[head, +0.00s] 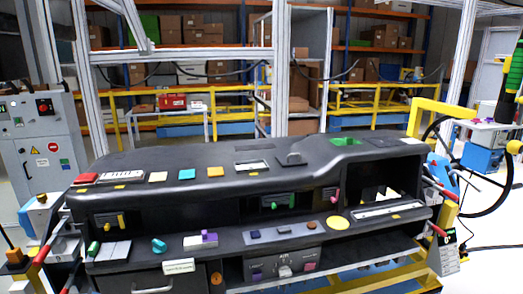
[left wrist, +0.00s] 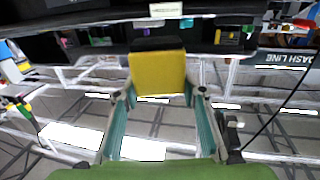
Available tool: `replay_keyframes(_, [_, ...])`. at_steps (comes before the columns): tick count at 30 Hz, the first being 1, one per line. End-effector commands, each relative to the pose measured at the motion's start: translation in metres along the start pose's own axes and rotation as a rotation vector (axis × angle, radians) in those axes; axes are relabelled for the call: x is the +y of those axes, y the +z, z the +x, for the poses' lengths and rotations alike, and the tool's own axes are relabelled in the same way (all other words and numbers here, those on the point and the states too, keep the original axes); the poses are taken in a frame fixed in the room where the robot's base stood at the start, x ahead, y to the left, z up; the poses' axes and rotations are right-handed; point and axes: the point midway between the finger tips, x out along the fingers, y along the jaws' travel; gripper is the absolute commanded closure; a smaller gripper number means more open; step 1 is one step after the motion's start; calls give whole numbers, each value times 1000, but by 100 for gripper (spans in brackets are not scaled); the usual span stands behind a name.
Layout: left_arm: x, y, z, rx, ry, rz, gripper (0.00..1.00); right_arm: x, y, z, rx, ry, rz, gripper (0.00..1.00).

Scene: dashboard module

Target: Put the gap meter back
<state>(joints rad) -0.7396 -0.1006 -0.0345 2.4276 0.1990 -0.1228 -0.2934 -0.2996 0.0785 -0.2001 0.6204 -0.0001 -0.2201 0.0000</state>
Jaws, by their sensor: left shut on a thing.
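A yellow block with a black end (left wrist: 157,72), which looks like the gap meter, is in my left gripper (left wrist: 162,94) in the left wrist view. The teal fingers are shut on its two sides. The gripper holds it in open space, apart from the dark dashboard edge at the top of that view. The dashboard module (head: 235,185) fills the middle of the head view. Neither gripper shows in the head view, and my right gripper is in no view.
Small coloured pieces, among them an orange square (head: 215,172) and a yellow disc (head: 338,223), lie on the dashboard. A steering wheel (head: 478,172) stands at its right. A grey control cabinet (head: 40,150) is at the left. Metal posts rise behind the dashboard.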

Motion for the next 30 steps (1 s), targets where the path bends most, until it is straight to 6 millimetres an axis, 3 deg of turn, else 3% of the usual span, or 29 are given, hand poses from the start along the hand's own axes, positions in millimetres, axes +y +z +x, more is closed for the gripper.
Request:
replay_keyframes(3, [11,7,-24,-4,13,0,91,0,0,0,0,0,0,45])
replay_keyframes(9, [19,9,-43,2,18,0,91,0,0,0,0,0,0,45])
replay_keyframes(28, [20,9,-45,3,18,1,91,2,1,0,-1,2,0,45])
replay_keyframes(29, [20,9,-45,3,18,1,91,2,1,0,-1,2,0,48])
replay_keyframes(30, [20,9,-45,3,18,1,91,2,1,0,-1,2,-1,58])
